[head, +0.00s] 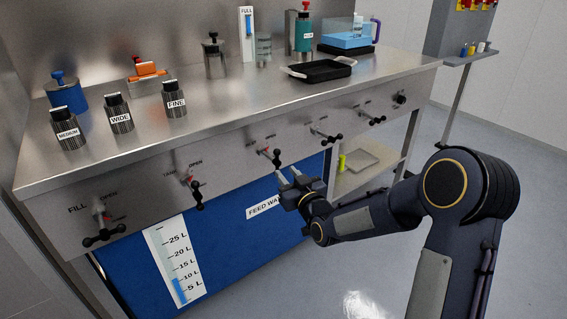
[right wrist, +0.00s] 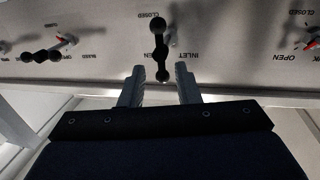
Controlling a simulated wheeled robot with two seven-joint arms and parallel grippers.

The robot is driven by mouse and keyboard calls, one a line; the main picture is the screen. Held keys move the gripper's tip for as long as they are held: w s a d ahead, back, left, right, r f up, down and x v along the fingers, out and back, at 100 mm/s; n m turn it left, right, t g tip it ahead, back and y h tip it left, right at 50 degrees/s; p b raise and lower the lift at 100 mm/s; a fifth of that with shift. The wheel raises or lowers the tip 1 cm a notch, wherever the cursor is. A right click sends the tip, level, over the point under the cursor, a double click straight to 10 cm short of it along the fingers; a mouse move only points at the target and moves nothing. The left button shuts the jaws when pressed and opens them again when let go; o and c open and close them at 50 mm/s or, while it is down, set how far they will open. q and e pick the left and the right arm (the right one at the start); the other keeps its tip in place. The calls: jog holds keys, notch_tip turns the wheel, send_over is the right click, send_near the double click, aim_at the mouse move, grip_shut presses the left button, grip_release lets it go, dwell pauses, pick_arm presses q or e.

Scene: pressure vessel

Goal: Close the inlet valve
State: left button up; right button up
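The inlet valve is on the front panel of the steel counter, with a black bar handle (head: 276,157) with round knob ends and a small red pointer. In the right wrist view the handle (right wrist: 160,50) stands upright in the picture beside the upside-down words INLET, OPEN and CLOSED. My right gripper (head: 290,174) is open just below and in front of this handle. In the right wrist view its two fingertips (right wrist: 158,82) lie on either side of the handle's near knob. Both fingers look apart from it. My left gripper is out of view.
Similar valves sit along the panel, including the FILL valve (head: 103,235) and a valve (head: 193,190) left of the inlet. A blue feed water tank (head: 225,235) stands below the counter (head: 225,110). The floor (head: 365,290) near my right arm is clear.

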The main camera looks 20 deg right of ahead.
aim_at(278, 163)
jog(key=w, duration=0.4)
jog(key=w+a, duration=0.1)
jog(key=w, duration=0.2)
jog(key=shift+a+b, duration=0.1)
jog(key=shift+b, duration=0.25)
jog(key=shift+c, duration=0.4)
grip_shut()
